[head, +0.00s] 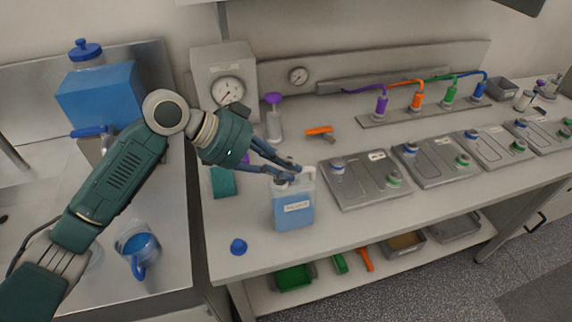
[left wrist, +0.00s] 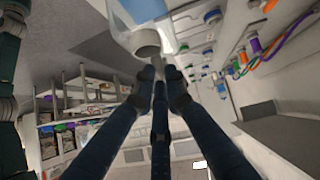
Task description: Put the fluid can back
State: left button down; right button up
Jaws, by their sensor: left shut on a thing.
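The fluid can (head: 294,210) is a translucent jug with light blue fluid and a white label. It is upright over the front part of the bench, at its left end; I cannot tell whether its base touches the top. My left gripper (head: 288,173) is shut at the can's top, by the neck and handle. In the left wrist view the gripper fingertips (left wrist: 162,76) meet beside the can's round, uncapped mouth (left wrist: 145,42). The contact is partly hidden. A blue cap (head: 238,246) lies on the bench left of the can. My right gripper is out of view.
Flat grey plates (head: 364,188) with blue and green fittings stand right of the can. An orange tool (head: 320,131), a purple-topped bottle (head: 274,122) and a gauge box (head: 222,70) are behind. A blue-filled jug (head: 139,246) stands on the left counter.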

pick_arm(q)
jog(key=c, duration=2.2)
grip_release()
jog(key=shift+f, duration=0.1)
jog(key=o, duration=0.4)
jog(key=shift+o, duration=0.2)
jog(key=b+v, duration=0.2)
jog(key=v, duration=1)
